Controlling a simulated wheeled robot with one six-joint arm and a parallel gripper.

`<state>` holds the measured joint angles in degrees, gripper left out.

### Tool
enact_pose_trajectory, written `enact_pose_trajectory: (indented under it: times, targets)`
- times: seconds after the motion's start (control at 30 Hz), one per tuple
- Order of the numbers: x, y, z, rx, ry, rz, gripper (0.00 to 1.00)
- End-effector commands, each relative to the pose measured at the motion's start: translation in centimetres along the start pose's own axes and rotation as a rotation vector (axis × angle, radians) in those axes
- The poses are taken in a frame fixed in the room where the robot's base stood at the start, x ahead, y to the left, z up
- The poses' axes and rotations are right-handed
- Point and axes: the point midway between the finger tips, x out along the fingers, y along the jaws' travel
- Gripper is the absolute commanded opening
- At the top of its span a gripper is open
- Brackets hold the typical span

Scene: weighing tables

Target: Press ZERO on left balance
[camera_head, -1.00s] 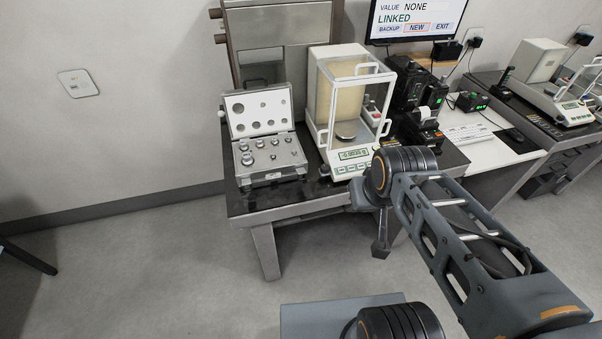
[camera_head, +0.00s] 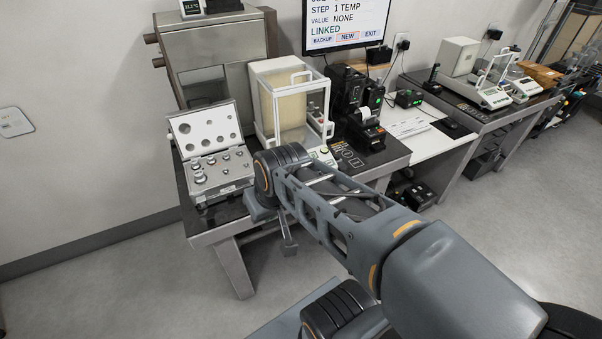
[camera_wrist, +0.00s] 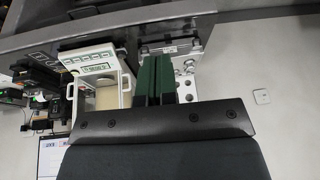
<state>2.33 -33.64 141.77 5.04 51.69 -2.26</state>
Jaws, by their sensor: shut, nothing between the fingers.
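The left balance (camera_head: 290,72) stands on the dark-topped table, a white unit with a clear draft shield. In the wrist view, which is upside down, the balance's front panel (camera_wrist: 75,58) shows a lit display (camera_wrist: 97,68) and a row of buttons. The button labels are too small to read, so I cannot tell which is ZERO. My gripper (camera_wrist: 154,62) is shut and empty, its dark green fingers to the picture's right of the panel. I see no contact with the buttons.
An open weight case (camera_head: 222,172) stands beside the balance; it also shows beyond my fingers in the wrist view (camera_wrist: 185,88). A printer (camera_head: 367,127) and black devices stand to the right. A monitor (camera_head: 347,22) hangs behind. Another balance (camera_head: 478,93) stands farther right.

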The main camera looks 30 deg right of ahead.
Motion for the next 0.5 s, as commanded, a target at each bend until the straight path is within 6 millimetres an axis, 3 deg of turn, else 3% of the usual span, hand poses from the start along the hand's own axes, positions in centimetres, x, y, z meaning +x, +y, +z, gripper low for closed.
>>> enact_pose_trajectory:
  times: [0.17, 0.27, 0.37, 0.5]
  targets:
    - [2.3, -0.7, -3.3, 0.289, -0.08, -0.209, 0.0]
    - [4.3, -0.3, -6.9, 0.549, -0.096, -0.378, 0.0]
    - [6.5, 1.9, -11.2, 0.843, -0.067, -0.539, 0.0]
    - [10.2, 8.0, -16.2, 1.254, 0.037, -0.715, 0.0]
